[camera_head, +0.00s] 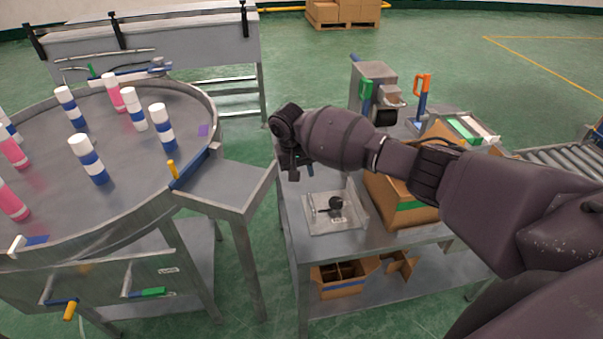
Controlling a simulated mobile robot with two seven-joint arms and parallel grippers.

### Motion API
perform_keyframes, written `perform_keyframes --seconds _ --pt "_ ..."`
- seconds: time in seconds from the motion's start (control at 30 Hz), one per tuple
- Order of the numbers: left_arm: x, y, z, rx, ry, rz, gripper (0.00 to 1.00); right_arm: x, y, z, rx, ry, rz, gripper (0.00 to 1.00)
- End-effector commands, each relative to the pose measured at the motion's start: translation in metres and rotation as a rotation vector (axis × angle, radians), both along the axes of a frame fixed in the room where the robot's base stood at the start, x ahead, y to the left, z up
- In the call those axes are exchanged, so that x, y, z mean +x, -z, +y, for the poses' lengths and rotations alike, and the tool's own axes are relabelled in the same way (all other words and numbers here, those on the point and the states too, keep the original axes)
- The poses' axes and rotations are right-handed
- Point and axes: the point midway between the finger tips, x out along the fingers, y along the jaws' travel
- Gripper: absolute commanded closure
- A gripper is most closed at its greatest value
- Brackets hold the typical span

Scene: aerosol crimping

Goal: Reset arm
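My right arm reaches in from the right edge across the workbench. Its gripper (298,170) hangs over the left edge of the bench (385,238), fingers pointing down. The fingers are small and dark, partly hidden by the wrist, so I cannot tell whether they are open or shut. I see no object clearly held in them. My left gripper is not in view.
A round metal table (60,195) with several white-capped cans, blue or pink, stands left. A clear tray (335,212), a cardboard box (400,200) and a grey device (372,75) are on the bench. A conveyor (565,160) is right. Green floor separates table and bench.

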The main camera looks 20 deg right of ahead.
Motion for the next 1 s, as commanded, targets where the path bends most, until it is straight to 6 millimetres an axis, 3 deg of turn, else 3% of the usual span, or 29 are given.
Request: perform_keyframes --seconds 0.3,0.47,0.8,1.0 --pt "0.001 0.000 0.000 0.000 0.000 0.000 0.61 -0.001 0.002 0.001 0.001 -0.003 0.000 0.61" --pt "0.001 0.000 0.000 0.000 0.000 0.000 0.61 -0.017 0.019 0.013 0.024 -0.052 0.009 0.61" --pt "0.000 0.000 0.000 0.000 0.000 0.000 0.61 -0.105 0.078 0.068 0.156 -0.271 -0.006 0.61" --pt "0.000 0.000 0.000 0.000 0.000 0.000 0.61 -0.161 0.093 0.089 0.235 -0.361 -0.059 0.61"
